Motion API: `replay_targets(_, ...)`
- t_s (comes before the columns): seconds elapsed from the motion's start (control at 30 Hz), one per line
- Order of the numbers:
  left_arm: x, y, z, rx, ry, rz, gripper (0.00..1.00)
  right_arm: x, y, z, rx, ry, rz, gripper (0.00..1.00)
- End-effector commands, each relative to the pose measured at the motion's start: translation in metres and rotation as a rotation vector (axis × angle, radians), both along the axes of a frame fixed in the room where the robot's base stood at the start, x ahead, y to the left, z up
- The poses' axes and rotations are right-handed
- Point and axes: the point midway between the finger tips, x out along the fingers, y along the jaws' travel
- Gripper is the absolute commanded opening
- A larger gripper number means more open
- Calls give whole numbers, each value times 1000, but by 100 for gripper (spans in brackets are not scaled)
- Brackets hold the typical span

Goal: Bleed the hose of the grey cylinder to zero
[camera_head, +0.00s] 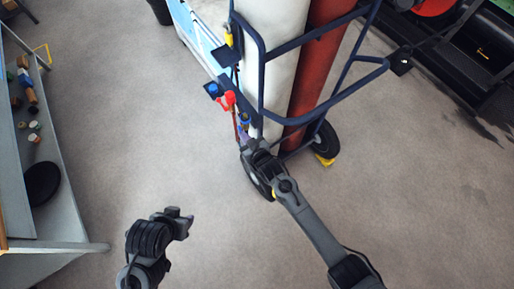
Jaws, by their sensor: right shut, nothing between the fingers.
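The grey cylinder (272,65) is pale and stands beside a red cylinder (327,40) in a dark blue wheeled cart. A red fitting (228,101) and a blue fitting (213,89) sit at the cart's left side. A thin dark red hose (236,124) runs down below the red fitting. I cannot tell which cylinder it belongs to, and no gauge reading is legible. My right gripper (244,142) is shut and empty, close to the cart's lower left side below the fittings; whether it touches anything is unclear. My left gripper (184,222) is apart from the cart, its fingers unclear.
The dark blue cart frame (262,75) surrounds the cylinders, with a yellow chock (325,160) by its right wheel. A grey shelf (60,215) with small items stands at left. Dark machinery fills the upper right.

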Motion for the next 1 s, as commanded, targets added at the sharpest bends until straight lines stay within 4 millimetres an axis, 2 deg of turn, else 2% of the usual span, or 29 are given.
replay_targets(0.03,0,0,16,2,0,-1,43,-2,0,15,0,0,0,0)
replay_targets(0.07,0,1,21,3,0,-2,43,-3,0,20,0,0,0,0)
replay_targets(0.1,0,1,15,4,-4,-3,43,-11,-6,13,-1,1,0,0)
replay_targets(0.4,0,2,14,8,-1,-7,43,-52,-30,33,0,0,1,0)
replay_targets(0.6,0,1,14,5,-1,-4,43,-71,-42,42,0,0,0,0)
replay_targets(1.0,0,-1,15,-6,-1,3,43,-81,-48,48,0,0,0,0)
